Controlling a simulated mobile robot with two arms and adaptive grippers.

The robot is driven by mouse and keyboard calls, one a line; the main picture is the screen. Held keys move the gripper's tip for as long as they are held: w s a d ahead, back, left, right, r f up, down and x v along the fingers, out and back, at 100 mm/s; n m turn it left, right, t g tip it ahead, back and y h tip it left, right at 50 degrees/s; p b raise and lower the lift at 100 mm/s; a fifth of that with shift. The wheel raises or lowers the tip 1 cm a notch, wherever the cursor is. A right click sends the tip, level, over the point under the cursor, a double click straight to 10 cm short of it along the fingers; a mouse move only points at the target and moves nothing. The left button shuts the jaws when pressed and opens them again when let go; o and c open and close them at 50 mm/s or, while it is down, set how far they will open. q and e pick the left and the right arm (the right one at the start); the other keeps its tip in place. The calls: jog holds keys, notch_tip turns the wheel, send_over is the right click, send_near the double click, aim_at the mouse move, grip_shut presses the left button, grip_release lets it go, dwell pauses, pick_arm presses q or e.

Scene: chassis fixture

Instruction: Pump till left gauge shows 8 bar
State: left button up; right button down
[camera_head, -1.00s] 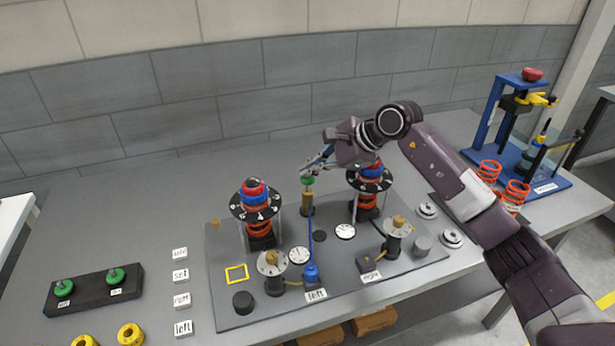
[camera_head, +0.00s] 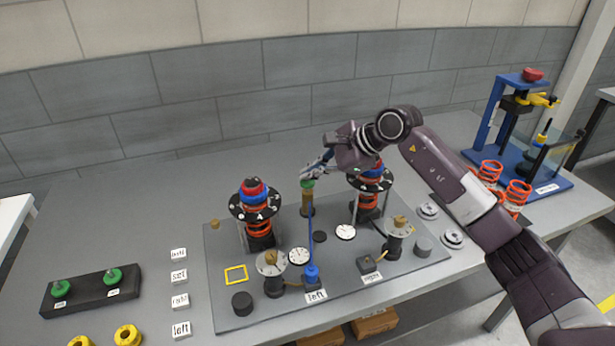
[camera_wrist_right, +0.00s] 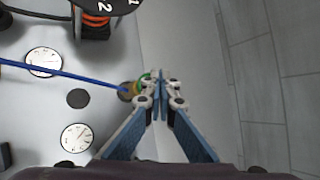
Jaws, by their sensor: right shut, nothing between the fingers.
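The hand pump has a green top (camera_head: 307,184) on a brass body (camera_head: 306,203) and stands at the back of the grey plate. My right gripper (camera_head: 314,173) is shut and empty, its tips right at the green top. In the right wrist view the shut fingertips (camera_wrist_right: 160,84) partly cover the green top (camera_wrist_right: 144,79). A blue hose (camera_head: 311,235) runs from the pump to a blue connector (camera_head: 312,273) at the "left" label. The left gauge (camera_head: 299,256) and right gauge (camera_head: 345,232) are white dials. The left gauge's needle is unreadable. My left gripper is not in view.
Two orange-spring units (camera_head: 258,228) (camera_head: 367,200) stand on either side of the pump. Brass-topped cylinders (camera_head: 271,262) (camera_head: 397,227) stand nearer the front. A black rack with green knobs (camera_head: 88,289) lies at the left. A blue press (camera_head: 515,125) stands at the far right.

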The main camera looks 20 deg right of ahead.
aim_at(310, 182)
jog(key=shift+f+b, duration=0.3)
jog(key=shift+f, duration=0.2)
jog(key=shift+r, duration=0.1)
jog(key=shift+r+p, duration=0.8)
jog(key=shift+r, duration=0.9)
jog(key=shift+r, duration=0.1)
notch_tip(310, 182, up, 5)
jog(key=p, duration=0.2)
jog(key=shift+p, duration=0.3)
jog(key=shift+f, duration=0.2)
dwell(0.6)
